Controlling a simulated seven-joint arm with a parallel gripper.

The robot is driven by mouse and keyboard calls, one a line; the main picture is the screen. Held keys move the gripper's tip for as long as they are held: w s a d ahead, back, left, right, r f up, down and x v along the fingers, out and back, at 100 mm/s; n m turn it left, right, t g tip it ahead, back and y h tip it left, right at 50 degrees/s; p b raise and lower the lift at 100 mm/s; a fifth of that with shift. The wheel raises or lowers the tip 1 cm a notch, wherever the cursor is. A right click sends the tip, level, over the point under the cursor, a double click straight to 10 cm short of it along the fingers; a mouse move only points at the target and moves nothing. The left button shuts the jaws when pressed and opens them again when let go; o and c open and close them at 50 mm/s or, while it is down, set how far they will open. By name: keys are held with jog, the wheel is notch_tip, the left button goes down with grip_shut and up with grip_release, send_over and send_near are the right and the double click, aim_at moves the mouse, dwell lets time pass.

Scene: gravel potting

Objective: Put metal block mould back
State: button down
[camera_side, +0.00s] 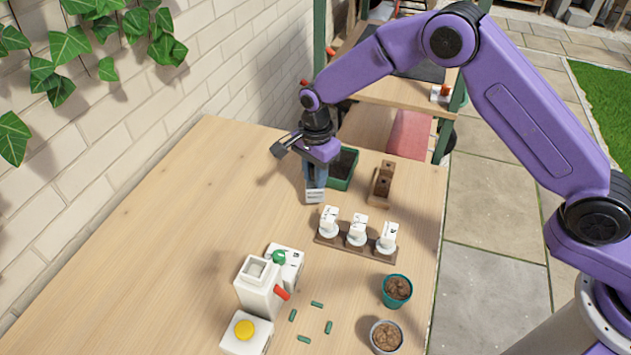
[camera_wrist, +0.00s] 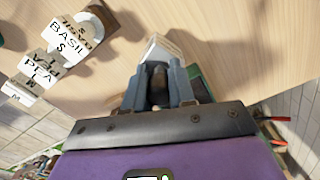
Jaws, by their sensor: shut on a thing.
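My gripper (camera_side: 315,179) points down over the wooden table, left of the green soil tray. It is shut on the metal block mould (camera_side: 315,196), whose pale grey lower end shows below the fingers. In the wrist view my gripper (camera_wrist: 159,84) has its two blue-grey fingers around the mould (camera_wrist: 163,47), and a dark part shows between them. I cannot tell whether the mould touches the table. A brown wooden holder (camera_side: 382,184) with an upright back stands to the right, apart from the mould; nothing metal shows in it.
The green tray (camera_side: 340,184) is close behind my gripper. A rack (camera_side: 327,241) of several labelled white seed containers stands in front. A white machine (camera_side: 256,290), several green pellets (camera_side: 317,304) and two pots (camera_side: 397,290) are nearer. The table's left is clear.

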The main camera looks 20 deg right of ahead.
jog(key=shift+f, duration=1.4)
jog(key=shift+f, duration=0.1)
jog(key=c, duration=0.9)
grip_release()
jog(key=shift+c, duration=0.2)
notch_tip(320, 180, up, 11)
jog(key=shift+r, duration=0.15)
jog(key=shift+s+d+r, duration=0.1)
jog(key=shift+r, duration=0.4)
